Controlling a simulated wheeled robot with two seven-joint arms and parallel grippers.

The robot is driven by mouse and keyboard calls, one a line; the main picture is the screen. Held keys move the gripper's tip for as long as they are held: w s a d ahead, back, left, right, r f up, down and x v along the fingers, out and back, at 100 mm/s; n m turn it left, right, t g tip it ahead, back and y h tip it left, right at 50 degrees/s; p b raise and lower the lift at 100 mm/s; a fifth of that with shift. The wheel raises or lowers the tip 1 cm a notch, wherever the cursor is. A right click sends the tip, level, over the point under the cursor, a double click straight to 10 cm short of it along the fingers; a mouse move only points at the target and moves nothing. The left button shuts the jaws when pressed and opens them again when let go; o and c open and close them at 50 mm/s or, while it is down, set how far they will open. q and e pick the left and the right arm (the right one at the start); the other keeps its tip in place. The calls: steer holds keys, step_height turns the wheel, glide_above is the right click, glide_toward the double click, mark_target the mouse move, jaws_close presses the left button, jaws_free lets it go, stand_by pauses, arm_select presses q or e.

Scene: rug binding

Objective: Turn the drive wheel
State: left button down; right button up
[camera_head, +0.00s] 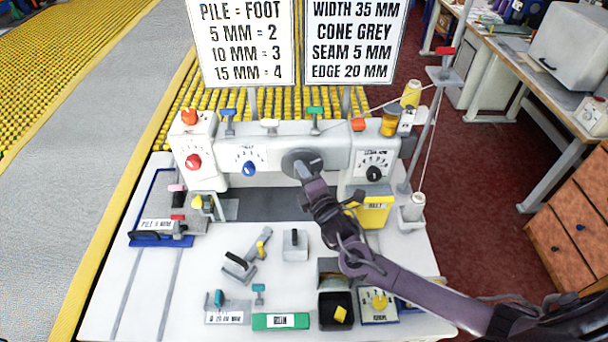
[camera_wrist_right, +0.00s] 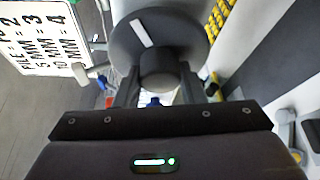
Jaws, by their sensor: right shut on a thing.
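The drive wheel (camera_head: 302,162) is a dark grey disc on the front of the white sewing machine (camera_head: 270,130). In the right wrist view the wheel (camera_wrist_right: 183,38) fills the top centre, with a white mark on its face and a round hub or knob (camera_wrist_right: 158,72) standing out towards me. My right gripper (camera_head: 309,181) reaches up to the wheel from the lower right. In the right wrist view its fingers (camera_wrist_right: 158,90) stand on either side of the knob and are shut on it. My left gripper is not in view.
Two signs (camera_head: 240,40) (camera_head: 350,40) stand behind the machine. A red knob (camera_head: 193,161), a blue knob (camera_head: 249,168) and a black dial (camera_head: 374,173) flank the wheel. The white table (camera_head: 190,275) carries a green box (camera_head: 280,321), a black bin (camera_head: 336,310) and small tools. A thread stand (camera_head: 423,140) rises at right.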

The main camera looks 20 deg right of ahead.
steer(key=shift+f, duration=0.1)
steer(key=o, duration=1)
steer(key=shift+s, duration=0.1)
steer(key=s+b, duration=0.1)
steer(key=s, duration=0.1)
steer(key=s+b, duration=0.1)
steer(key=s, duration=0.4)
steer(key=shift+s+d+r+b, duration=0.3)
steer(key=shift+d+r+b, duration=0.05)
steer(key=shift+b, duration=0.05)
